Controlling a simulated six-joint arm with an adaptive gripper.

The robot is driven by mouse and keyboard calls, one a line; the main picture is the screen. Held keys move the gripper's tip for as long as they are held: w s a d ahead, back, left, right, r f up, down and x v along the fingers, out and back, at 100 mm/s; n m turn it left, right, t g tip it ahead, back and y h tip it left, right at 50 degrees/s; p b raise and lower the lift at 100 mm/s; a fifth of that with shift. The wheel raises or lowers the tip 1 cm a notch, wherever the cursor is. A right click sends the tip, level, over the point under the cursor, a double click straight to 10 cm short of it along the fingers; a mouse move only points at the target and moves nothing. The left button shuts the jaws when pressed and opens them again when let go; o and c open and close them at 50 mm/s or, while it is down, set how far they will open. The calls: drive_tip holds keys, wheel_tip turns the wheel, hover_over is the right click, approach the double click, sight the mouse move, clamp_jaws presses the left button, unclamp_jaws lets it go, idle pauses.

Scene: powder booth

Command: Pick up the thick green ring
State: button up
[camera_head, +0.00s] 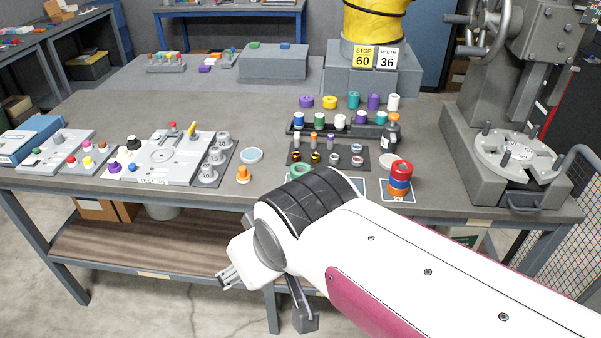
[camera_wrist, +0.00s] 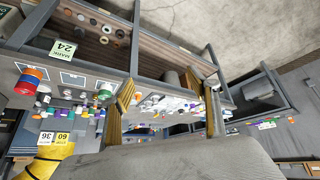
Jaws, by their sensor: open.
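A green ring (camera_head: 300,170) lies on the near part of the grey bench, on a pale card. My arm partly covers it in the head view, so its thickness is hard to judge. It also shows in the wrist view as a green round piece (camera_wrist: 105,93), left of my fingers. My gripper (camera_head: 265,296) is open and hangs in front of the bench's near edge, apart from the ring. In the wrist view my gripper (camera_wrist: 168,95) has its two fingers spread, with nothing held between them.
A stack of red, blue and orange rings (camera_head: 400,180) stands right of the green ring. Racks of small coloured parts (camera_head: 340,123) lie behind. A grey fixture plate (camera_head: 160,158) sits to the left, and a heavy grey press (camera_head: 500,150) stands at the right.

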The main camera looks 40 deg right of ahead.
drive_tip(key=w+d+f+t+h, duration=0.2)
drive_tip(key=w+d, duration=0.7)
drive_tip(key=w, duration=0.1)
drive_tip(key=w+d+f+t+h, duration=0.1)
drive_tip(key=w+d+f+t, duration=0.1)
drive_tip(key=w+d, duration=0.75)
drive_tip(key=w+d+f+t, duration=0.1)
drive_tip(key=d+f+t, duration=0.1)
drive_tip(key=d+f, duration=0.1)
drive_tip(key=w+d+f+m+t, duration=0.1)
drive_tip(key=d+f, duration=0.3)
drive_tip(key=d, duration=0.1)
drive_tip(key=w+d+f+t, duration=0.1)
drive_tip(key=d+f+t, duration=0.1)
drive_tip(key=d+f, duration=0.1)
drive_tip(key=shift+d+f+t+y, duration=0.3)
drive_tip(key=shift+d+f, duration=0.05)
drive_tip(key=shift+d, duration=0.05)
drive_tip(key=shift+s+d+f+m+t, duration=0.2)
drive_tip(key=shift+s+d+f+t, duration=0.05)
drive_tip(key=shift+s, duration=0.15)
drive_tip(key=shift+s+d+f+m+t, duration=0.2)
drive_tip(key=shift+s+t, duration=0.05)
drive_tip(key=shift+s, duration=0.1)
drive_tip(key=shift+w, duration=0.1)
drive_tip(key=shift+w+d, duration=0.25)
drive_tip(key=shift+w, duration=0.95)
drive_tip(key=shift+w, duration=0.1)
